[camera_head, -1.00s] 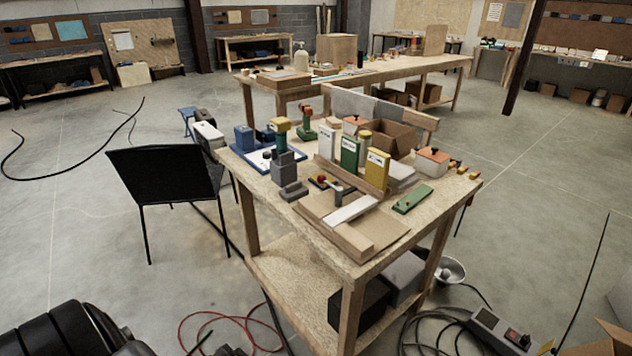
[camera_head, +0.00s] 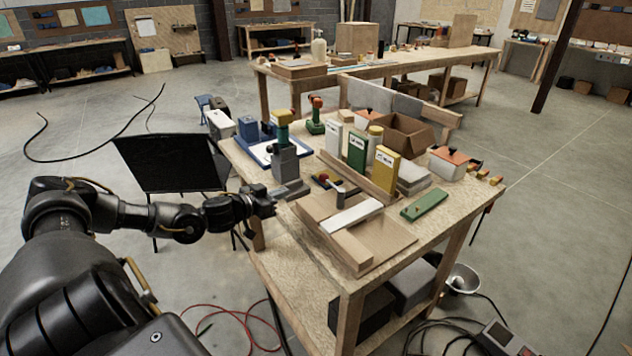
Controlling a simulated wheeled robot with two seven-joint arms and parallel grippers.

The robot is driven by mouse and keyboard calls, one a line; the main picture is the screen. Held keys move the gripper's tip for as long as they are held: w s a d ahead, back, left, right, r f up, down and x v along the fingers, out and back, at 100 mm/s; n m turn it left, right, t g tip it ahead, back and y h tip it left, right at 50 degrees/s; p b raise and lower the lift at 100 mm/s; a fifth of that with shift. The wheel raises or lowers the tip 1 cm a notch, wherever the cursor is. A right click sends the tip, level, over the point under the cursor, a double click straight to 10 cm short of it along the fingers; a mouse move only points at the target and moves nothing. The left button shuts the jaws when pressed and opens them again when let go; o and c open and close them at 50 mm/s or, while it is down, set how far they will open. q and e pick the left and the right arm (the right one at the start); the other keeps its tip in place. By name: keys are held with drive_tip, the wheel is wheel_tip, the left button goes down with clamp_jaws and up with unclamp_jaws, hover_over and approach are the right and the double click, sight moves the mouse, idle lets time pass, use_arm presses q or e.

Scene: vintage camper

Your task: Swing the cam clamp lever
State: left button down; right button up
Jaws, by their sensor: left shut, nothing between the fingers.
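My left gripper (camera_head: 272,201) is at the near left edge of the wooden workbench (camera_head: 312,262), shut and empty. It is close to the grey base plate (camera_head: 291,190) of a grey upright block; I cannot tell whether they touch. Right of it, a small dark fixture with a red knob (camera_head: 323,177) and a grey upright post (camera_head: 340,193) stands behind the brown board. I take this fixture to be the cam clamp, but its lever is too small to make out for certain. My right gripper is not in view.
A white strip (camera_head: 351,217) and wooden bar lie on the board. White, green (camera_head: 357,150) and yellow boxes (camera_head: 386,168) stand behind the fixture. A green plate (camera_head: 424,204) lies at right. A black chair (camera_head: 170,162) stands behind my left arm.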

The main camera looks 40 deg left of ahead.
sight(321, 180)
use_arm(q)
drive_tip(key=p+x, duration=0.3)
drive_tip(key=x, duration=1)
drive_tip(key=shift+w+d+f+p, duration=0.1)
drive_tip(key=shift+w+f+p, duration=0.05)
drive_tip(key=shift+w+p, duration=0.2)
